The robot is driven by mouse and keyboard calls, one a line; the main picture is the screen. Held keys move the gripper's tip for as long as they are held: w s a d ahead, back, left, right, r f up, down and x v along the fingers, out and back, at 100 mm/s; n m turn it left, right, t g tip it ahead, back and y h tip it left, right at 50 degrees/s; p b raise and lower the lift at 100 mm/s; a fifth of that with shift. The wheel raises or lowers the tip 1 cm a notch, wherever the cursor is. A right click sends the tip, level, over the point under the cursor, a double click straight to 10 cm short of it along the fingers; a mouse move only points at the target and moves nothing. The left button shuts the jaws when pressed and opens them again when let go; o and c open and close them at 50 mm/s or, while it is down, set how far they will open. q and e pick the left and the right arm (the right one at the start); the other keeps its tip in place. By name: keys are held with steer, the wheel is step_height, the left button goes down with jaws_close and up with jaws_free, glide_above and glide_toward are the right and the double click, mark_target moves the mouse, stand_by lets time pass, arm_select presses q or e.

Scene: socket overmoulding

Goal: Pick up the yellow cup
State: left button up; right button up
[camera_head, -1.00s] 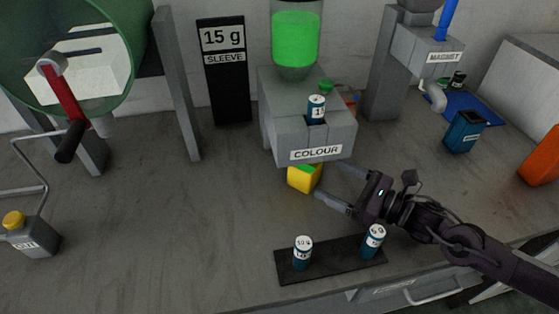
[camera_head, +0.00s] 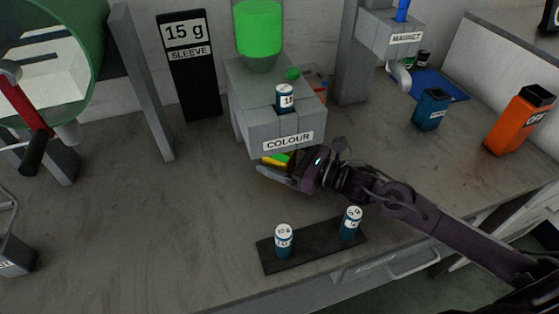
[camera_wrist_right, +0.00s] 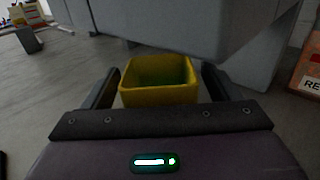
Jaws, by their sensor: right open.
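The yellow cup (camera_head: 272,160) stands on the bench under the front of the grey COLOUR machine, mostly hidden by my right gripper in the head view. The right wrist view shows the cup (camera_wrist_right: 160,80) upright, square-rimmed, with green inside. My right gripper (camera_wrist_right: 160,88) is open, with one finger on each side of the cup. A small gap shows between the cup and each finger. In the head view my right gripper (camera_head: 277,169) reaches in low from the right. My left gripper is in neither view.
The COLOUR machine (camera_head: 287,142) overhangs the cup closely. A dark tray (camera_head: 318,246) with two blue-labelled canisters lies in front, below my right arm. A 15 g SLEEVE sign (camera_head: 191,80) stands behind left. Blue and orange bins (camera_head: 519,120) stand right.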

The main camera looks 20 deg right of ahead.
steer(key=c, duration=1.2)
steer(key=shift+o, duration=0.2)
